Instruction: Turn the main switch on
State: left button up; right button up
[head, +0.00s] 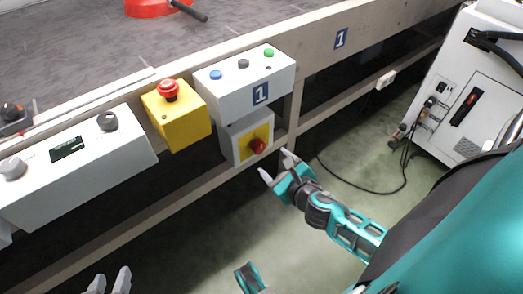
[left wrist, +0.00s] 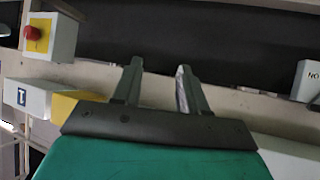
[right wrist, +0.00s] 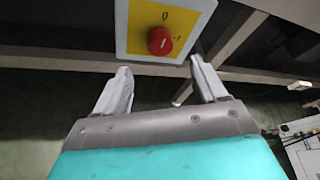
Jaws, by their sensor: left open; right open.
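The main switch is a red rotary knob (head: 257,146) on a yellow plate (head: 246,143), on the front of a small light grey box below the button panel. In the right wrist view the red knob (right wrist: 160,41) sits on its yellow plate with a 0 mark above it; which way it is turned is unclear. My right gripper (head: 276,166) is open and empty, just in front of and to the right of the knob. In the right wrist view its fingertips (right wrist: 160,67) straddle the knob's line, apart from it. My left gripper (head: 110,280) is open and empty at the bottom left.
A button panel (head: 240,92) with blue, black and green buttons is above the switch. A yellow emergency-stop box (head: 180,122) and a white control box (head: 80,160) are to its left. A white machine (head: 470,90) with cables stands at the right. The conveyor frame's lower rail (head: 180,190) runs behind.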

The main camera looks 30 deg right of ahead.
aim_at(261, 148)
jog(key=b+x, duration=0.2)
jog(key=x, duration=0.7)
jog(key=shift+w+f, duration=0.1)
jog(key=shift+w, duration=0.1)
jog(key=c, duration=1.1)
